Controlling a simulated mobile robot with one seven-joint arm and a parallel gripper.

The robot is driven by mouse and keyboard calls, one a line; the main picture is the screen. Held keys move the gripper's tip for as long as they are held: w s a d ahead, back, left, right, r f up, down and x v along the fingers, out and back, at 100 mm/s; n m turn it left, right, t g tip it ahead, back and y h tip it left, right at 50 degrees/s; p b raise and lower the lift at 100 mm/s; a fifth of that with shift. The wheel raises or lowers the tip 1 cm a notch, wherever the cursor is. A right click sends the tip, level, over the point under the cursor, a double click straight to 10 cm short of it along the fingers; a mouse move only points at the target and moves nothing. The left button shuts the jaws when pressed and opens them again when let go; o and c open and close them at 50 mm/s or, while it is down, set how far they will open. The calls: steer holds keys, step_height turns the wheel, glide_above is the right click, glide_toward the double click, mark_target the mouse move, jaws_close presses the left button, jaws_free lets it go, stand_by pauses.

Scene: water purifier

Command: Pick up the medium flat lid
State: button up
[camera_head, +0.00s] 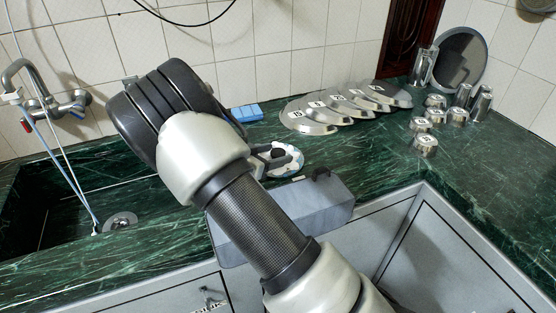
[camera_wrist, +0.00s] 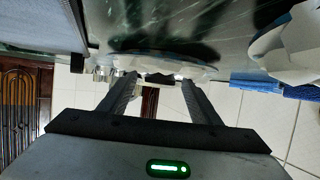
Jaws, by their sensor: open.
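My gripper (camera_wrist: 159,82) is open in the wrist view, with its two dark fingers apart. A small black knob (camera_wrist: 160,78) shows between the fingertips, on a pale, round, shallow lid-like piece (camera_wrist: 165,61). I cannot tell whether the fingers touch the knob. In the head view, my gripper (camera_head: 277,156) is partly hidden by my arm. It is at the round white and light-blue piece (camera_head: 293,158) near the counter's front edge. Several flat grey metal lids (camera_head: 309,127) with white tags overlap in a row behind it. Which lid is the medium one is unclear.
A grey box (camera_head: 325,200) stands out at the counter's front edge. Blue cloths (camera_head: 246,113) lie behind the gripper. Metal cups and labelled canisters (camera_head: 425,145) and a round mirror-like disc (camera_head: 461,58) stand right. The sink (camera_head: 95,190) is left.

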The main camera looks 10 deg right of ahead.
steer(key=c, duration=1.2)
